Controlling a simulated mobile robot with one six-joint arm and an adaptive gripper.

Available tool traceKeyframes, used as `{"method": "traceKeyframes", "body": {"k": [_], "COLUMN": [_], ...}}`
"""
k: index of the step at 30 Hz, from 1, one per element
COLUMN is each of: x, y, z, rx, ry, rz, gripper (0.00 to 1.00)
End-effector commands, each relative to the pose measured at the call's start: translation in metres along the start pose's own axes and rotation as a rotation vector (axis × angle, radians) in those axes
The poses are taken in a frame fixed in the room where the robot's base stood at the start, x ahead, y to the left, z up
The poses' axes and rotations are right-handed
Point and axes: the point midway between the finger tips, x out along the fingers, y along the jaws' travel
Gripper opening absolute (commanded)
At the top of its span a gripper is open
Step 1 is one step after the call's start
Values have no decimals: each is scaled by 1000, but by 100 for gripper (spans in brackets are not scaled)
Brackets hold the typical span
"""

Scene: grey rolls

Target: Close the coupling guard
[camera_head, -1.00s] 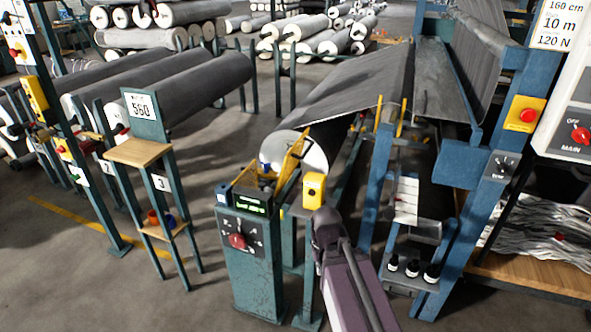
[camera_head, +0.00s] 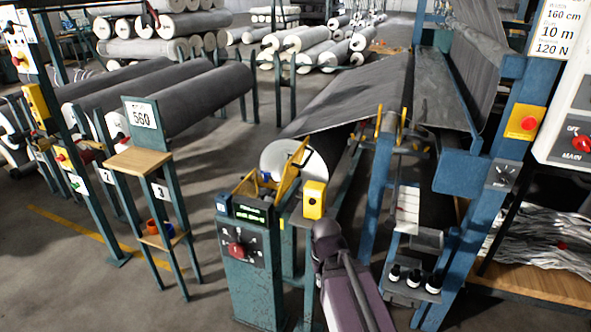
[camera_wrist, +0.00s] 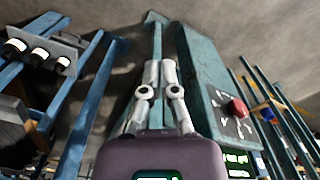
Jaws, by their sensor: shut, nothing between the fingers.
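The coupling guard (camera_head: 288,172) appears as a yellow panel in the head view. It stands raised at a steep tilt above the drive post (camera_head: 252,275), beside the near end of the grey roll (camera_head: 272,158). My gripper (camera_wrist: 160,62) shows in the wrist view with its two pale fingers close together and nothing between them. It points along the teal post, whose red knob (camera_wrist: 238,107) is to its right. The guard cannot be made out in the wrist view. In the head view my arm's end hides the gripper, right of the post and below the guard.
A yellow box (camera_head: 314,200) stands on a post just right of the guard, close to my arm. A wooden-topped stand (camera_head: 139,159) is left. Floor between stand and post is clear.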

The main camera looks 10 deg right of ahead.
Motion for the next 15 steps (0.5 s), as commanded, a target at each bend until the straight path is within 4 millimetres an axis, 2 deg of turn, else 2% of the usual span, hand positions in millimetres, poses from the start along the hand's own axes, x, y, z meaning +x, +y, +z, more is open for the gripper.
{"method": "traceKeyframes", "body": {"k": [5,8,11,15], "x": [-6,-15,-29,-56], "y": [0,-2,-1,1], "z": [-8,-22,-42,-82], "rx": [36,102,210,421], "ry": [4,9,14,12], "rz": [-20,-54,-109,-222], "gripper": [0,0,0,0]}}
